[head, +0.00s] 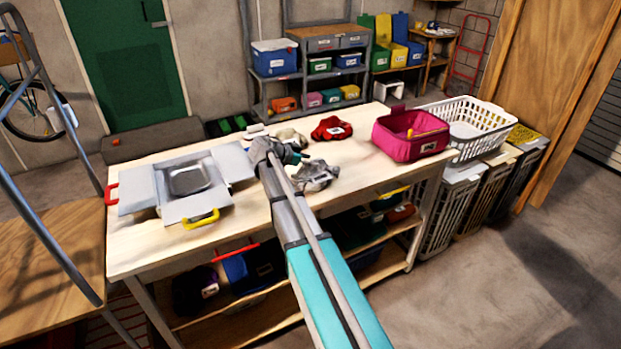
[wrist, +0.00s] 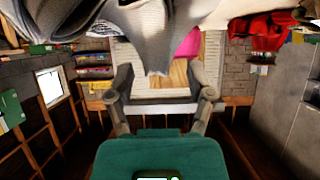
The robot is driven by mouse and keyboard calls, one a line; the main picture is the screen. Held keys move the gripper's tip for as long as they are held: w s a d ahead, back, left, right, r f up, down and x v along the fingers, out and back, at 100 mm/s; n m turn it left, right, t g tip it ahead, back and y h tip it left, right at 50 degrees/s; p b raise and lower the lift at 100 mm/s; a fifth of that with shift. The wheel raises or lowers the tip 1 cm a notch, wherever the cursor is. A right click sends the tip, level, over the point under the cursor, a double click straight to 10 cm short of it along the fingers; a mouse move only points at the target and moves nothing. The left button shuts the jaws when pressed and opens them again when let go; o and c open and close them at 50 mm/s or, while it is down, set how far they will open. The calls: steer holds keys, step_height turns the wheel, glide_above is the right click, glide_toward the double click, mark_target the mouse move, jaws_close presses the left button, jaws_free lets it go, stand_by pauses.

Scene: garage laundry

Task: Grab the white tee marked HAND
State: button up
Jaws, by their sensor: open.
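Three crumpled garments lie on the wooden worktable (head: 255,215). One is pale cream (head: 289,137), one is light grey-white (head: 316,177) and one is red with a white patch (head: 332,128). I cannot read HAND on any of them, so I cannot tell which is the marked tee. My gripper (head: 298,157) is low over the table, between the cream and grey-white garments. Pale grey-white cloth (wrist: 150,30) fills the top of that view, close to the fingers, and red cloth (wrist: 262,28) shows at right.
A silver tray-like box with open flaps (head: 188,180) stands on the table's left. A pink bin (head: 411,138) stands at its right end. A white laundry basket (head: 470,125) sits beyond, above tall hampers (head: 450,205). Bare tabletop lies in front of the garments.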

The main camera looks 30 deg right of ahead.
mark_target(322, 174)
jaws_close()
steer(key=shift+r, duration=0.15)
stand_by(0.5)
steer(key=shift+r+p, duration=0.95)
steer(key=shift+p, duration=0.2)
steer(key=s+d+r+p, duration=0.6)
steer(key=s+r+p, duration=0.4)
steer(key=s, duration=0.2)
steer(key=shift+s+d+r+p, duration=0.15)
steer(key=shift+d+r+p, duration=0.15)
steer(key=shift+r+p, duration=0.1)
